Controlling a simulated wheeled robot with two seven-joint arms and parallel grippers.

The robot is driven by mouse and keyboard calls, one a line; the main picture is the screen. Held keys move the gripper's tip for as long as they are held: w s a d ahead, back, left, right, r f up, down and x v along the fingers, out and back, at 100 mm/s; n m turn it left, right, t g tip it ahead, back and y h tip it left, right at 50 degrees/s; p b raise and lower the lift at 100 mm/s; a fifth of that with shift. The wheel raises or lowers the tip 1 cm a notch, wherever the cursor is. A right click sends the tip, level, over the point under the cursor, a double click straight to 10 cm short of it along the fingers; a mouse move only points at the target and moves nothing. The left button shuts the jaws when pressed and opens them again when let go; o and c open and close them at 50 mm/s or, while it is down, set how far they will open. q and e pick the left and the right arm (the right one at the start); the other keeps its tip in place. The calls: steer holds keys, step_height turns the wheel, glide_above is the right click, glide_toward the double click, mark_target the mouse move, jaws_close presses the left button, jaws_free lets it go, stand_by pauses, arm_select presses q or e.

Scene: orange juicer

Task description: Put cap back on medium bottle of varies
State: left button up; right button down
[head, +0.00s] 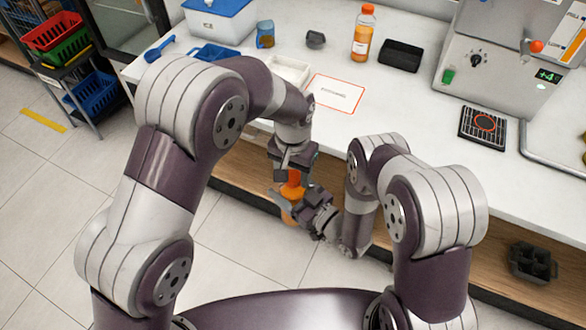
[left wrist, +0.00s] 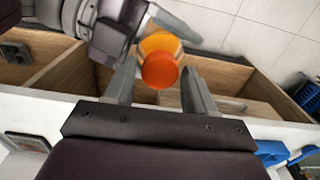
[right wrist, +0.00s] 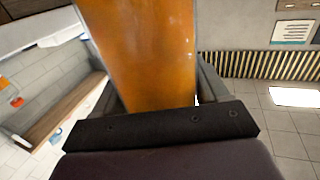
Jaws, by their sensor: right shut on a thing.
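My right gripper (head: 290,207) is shut on an orange juice bottle (right wrist: 143,50) and holds it in the air in front of the counter. The bottle's orange body also shows in the left wrist view (left wrist: 158,42). An orange cap (left wrist: 160,70) is at the bottle's top end; it also shows in the head view (head: 293,177). I cannot tell whether it is fully seated. My left gripper (left wrist: 160,88) is open, its two fingers on either side of the cap with gaps between. In the head view my left gripper (head: 293,168) is right above the bottle.
A capped juice bottle (head: 361,42) stands on the white counter, beside a black tray (head: 400,55). A white container (head: 291,72), a red-edged sheet (head: 336,93), a blue cup (head: 265,34) and the juicer machine (head: 500,60) are there too. The counter edge and wooden shelf are close behind my grippers.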

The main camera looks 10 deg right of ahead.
arm_select(q)
steer(key=c, duration=0.8)
steer(key=o, duration=1.3)
steer(key=shift+c, duration=0.2)
step_height(320, 180, up, 8)
steer(key=shift+f, duration=0.25)
